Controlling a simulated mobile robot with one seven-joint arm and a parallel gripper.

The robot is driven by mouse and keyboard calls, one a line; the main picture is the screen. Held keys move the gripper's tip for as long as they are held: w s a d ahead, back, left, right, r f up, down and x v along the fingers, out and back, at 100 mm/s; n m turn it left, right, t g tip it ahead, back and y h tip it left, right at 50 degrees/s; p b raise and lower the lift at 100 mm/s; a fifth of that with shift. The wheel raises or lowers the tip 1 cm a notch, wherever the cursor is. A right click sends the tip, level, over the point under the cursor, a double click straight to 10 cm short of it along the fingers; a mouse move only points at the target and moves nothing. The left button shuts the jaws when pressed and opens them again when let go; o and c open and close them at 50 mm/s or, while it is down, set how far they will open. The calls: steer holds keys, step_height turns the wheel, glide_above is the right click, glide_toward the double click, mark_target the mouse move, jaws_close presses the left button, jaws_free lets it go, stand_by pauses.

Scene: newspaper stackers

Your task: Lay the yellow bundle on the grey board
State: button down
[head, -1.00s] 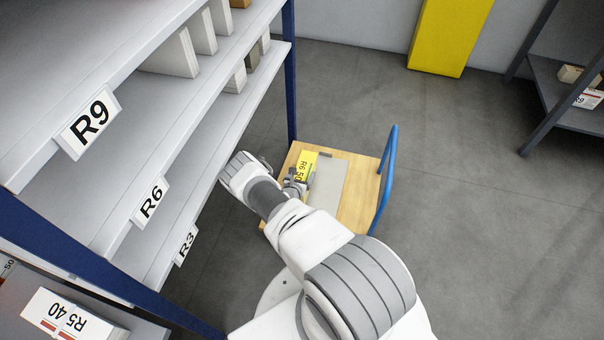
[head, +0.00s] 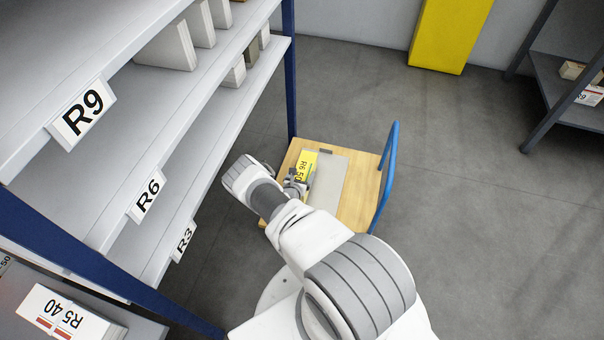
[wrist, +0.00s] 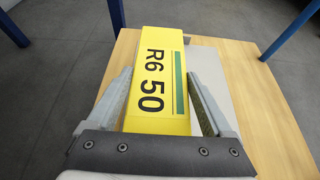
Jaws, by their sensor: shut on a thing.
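The yellow bundle (wrist: 158,75), marked R6 50, is between the two fingers of my gripper (wrist: 165,115), which is shut on it. In the head view the yellow bundle (head: 305,167) shows over the left part of the grey board (head: 330,183), with my gripper (head: 296,186) at its near end. The grey board (wrist: 210,75) shows to the right of the bundle in the wrist view and runs partly behind it. I cannot tell whether the bundle touches the board. My arm hides the near part of the board in the head view.
The board lies on a wooden cart (head: 360,190) with a blue handle (head: 388,170). Shelves labelled R9, R6 and R3 (head: 150,195) stand close on the left. A white R5 40 bundle (head: 65,312) lies at lower left.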

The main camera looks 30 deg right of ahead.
steer(key=shift+w+f, duration=0.15)
steer(key=shift+f, duration=0.05)
